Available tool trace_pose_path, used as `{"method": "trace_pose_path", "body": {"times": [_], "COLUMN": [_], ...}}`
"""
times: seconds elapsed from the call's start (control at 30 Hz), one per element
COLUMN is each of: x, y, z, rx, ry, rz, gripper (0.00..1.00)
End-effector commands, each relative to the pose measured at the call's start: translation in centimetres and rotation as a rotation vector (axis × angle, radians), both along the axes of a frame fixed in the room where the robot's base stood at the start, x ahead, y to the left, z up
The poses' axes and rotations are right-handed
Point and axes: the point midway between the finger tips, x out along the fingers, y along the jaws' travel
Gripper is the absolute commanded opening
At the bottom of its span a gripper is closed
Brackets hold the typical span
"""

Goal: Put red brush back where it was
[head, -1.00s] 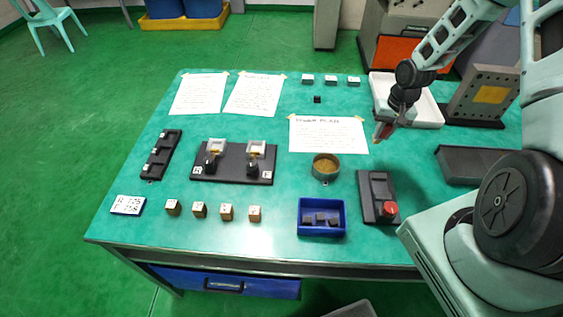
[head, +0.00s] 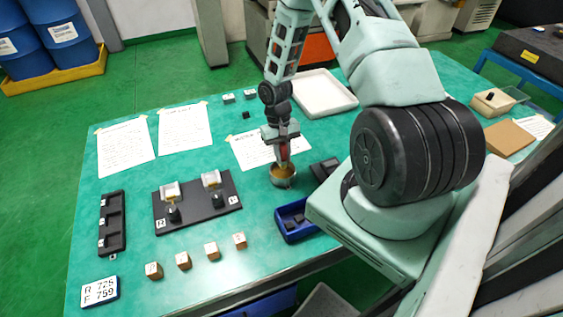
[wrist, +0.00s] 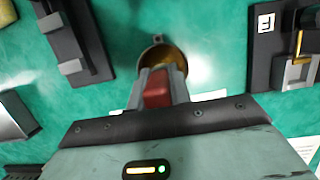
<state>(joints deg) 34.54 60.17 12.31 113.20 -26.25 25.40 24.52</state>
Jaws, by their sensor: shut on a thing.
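My gripper (head: 284,157) is shut on the red brush (head: 284,152), directly above the round metal cup (head: 284,181). In the wrist view the red brush (wrist: 157,88) sits between the fingers of my gripper (wrist: 158,84), which point at the cup (wrist: 178,60) with its brown-gold inside. The lower end of the brush is hidden by the fingers, so I cannot tell whether it is inside the cup or just above it.
A blue bin (head: 290,231) with dark pieces stands just in front of the cup. A black fixture board (head: 197,203) is to the left, and a white tray (head: 311,92) behind. Several wooden blocks (head: 183,260) line the front. A paper sheet (head: 247,150) lies behind the cup.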

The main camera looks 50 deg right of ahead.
Motion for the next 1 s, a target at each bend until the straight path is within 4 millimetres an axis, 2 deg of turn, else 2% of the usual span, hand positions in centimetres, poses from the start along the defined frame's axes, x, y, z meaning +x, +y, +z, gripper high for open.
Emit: {"method": "trace_pose_path", "body": {"times": [0.4, 0.8, 0.83, 0.87, 0.9, 1.0], "x": [0.0, 0.0, 0.0, 0.0, 0.0, 0.0], "y": [0.0, 0.0, 0.0, 0.0, 0.0, 0.0], "z": [-4.2, -4.8, -4.7, -4.6, -4.6, -4.6], "rx": [-0.001, 0.0, 0.0, 0.0, 0.0, 0.0], "ry": [0.0, -0.001, -0.001, -0.001, -0.001, -0.001], "rz": [0.0, 0.0, 0.0, 0.0, 0.0, 0.0], "gripper": [0.0, 0.0, 0.28, 0.36, 0.41, 0.41]}}
